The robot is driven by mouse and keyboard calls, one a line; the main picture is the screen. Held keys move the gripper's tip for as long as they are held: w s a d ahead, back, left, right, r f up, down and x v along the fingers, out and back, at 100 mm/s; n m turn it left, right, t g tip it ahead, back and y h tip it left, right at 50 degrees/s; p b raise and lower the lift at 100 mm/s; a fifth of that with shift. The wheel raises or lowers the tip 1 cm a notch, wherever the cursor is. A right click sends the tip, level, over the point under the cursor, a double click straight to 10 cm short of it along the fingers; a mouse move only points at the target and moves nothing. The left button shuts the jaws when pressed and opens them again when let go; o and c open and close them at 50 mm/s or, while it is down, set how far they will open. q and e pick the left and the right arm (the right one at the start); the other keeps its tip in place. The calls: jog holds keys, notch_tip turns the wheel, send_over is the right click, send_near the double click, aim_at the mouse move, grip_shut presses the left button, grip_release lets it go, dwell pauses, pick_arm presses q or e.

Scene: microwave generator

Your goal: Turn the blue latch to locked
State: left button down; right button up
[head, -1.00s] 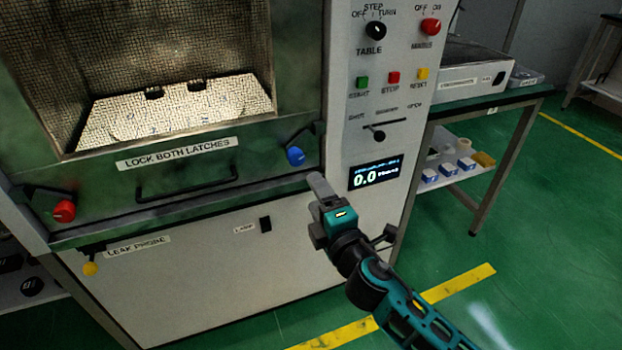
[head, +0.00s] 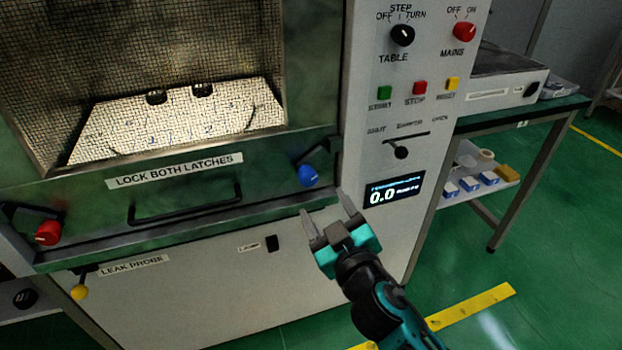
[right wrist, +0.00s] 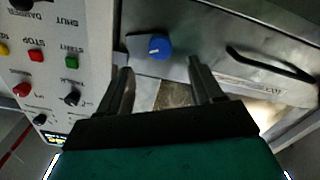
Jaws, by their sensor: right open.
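The blue latch (head: 309,176) is a blue knob on a dark lever at the right end of the green door's lower rail, its lever slanting up to the right. In the right wrist view the blue knob (right wrist: 159,46) shows ahead, between and beyond the fingers. My right gripper (head: 326,217) is open and empty, just below and slightly right of the latch, apart from it. Its two fingers also show in the right wrist view (right wrist: 162,75). My left gripper is in neither view.
A red latch knob (head: 48,233) is at the door's left end. A black door handle (head: 185,208) juts out between the latches. The control panel with its damper lever (head: 401,152) is close on the right. A yellow knob (head: 79,292) hangs below left.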

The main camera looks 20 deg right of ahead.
aim_at(310, 181)
jog(key=w, duration=0.8)
jog(key=shift+w+a, duration=0.15)
